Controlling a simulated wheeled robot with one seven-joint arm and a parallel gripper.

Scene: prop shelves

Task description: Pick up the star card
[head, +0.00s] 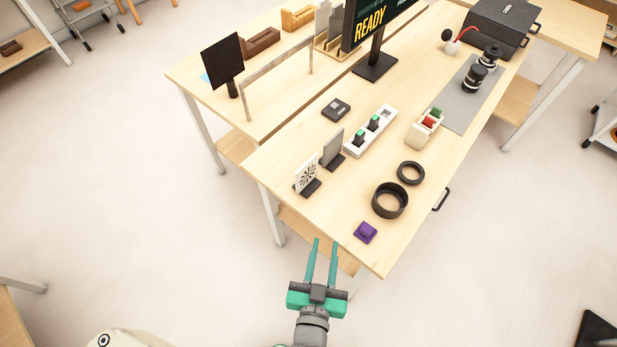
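The star card (305,174) is a white card with a black starburst pattern. It stands upright in a small dark base near the left front corner of the wooden table. A plain grey card (333,149) stands in a similar base just behind it. My gripper (324,242) is in front of the table's near edge, below the star card in the picture and apart from it. Its two teal fingers are spread with a gap between them, and nothing shows between them.
A purple block (366,232), a wide black ring (390,200) and a thinner ring (411,173) lie right of the cards. A white charger strip (371,131) and a dark square device (336,110) are behind. A monitor (375,65) stands farther back.

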